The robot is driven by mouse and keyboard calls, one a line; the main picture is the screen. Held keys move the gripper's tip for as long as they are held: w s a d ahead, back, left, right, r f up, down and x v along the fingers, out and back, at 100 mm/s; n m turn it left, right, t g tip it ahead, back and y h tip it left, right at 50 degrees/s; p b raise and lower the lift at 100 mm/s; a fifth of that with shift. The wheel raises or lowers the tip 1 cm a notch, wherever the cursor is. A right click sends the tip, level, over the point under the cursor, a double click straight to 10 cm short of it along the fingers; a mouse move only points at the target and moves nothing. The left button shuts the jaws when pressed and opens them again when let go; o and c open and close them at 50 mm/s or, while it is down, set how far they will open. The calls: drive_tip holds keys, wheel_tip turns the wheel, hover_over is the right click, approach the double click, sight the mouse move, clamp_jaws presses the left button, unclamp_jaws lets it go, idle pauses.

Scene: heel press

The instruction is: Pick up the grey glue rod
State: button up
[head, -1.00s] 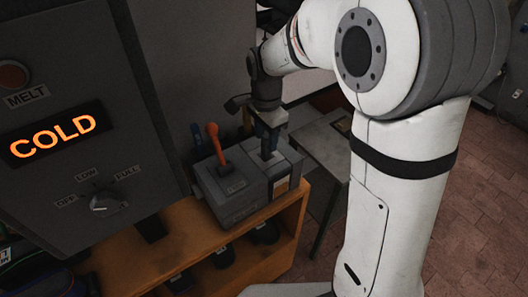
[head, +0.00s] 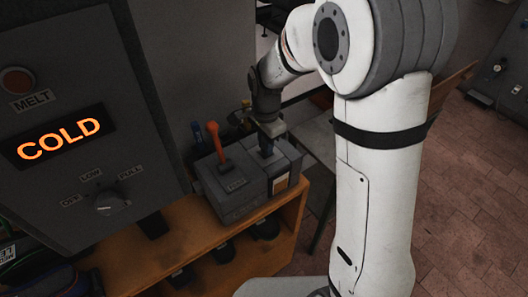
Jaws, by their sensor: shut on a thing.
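My gripper (head: 267,146) points down at the right-hand part of a grey, two-part box (head: 240,207) on the wooden shelf. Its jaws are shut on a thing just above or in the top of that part. The thing is small and mostly hidden by the jaws; I take it to be the grey glue rod, but its outline cannot be made out. An orange-red handle (head: 213,133) stands up from the left part of the box.
The wooden shelf (head: 205,233) carries the box and has dark items below. A grey control panel (head: 70,180) with a lit COLD sign (head: 60,140) stands at the left. Blue and yellow items stand behind the box. A grey table (head: 318,138) lies behind my arm.

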clamp_jaws()
wheel_tip(320, 180, up, 11)
drive_tip(key=shift+r+b, duration=0.1)
drive_tip(key=shift+b, duration=0.3)
drive_tip(key=shift+f, duration=0.2)
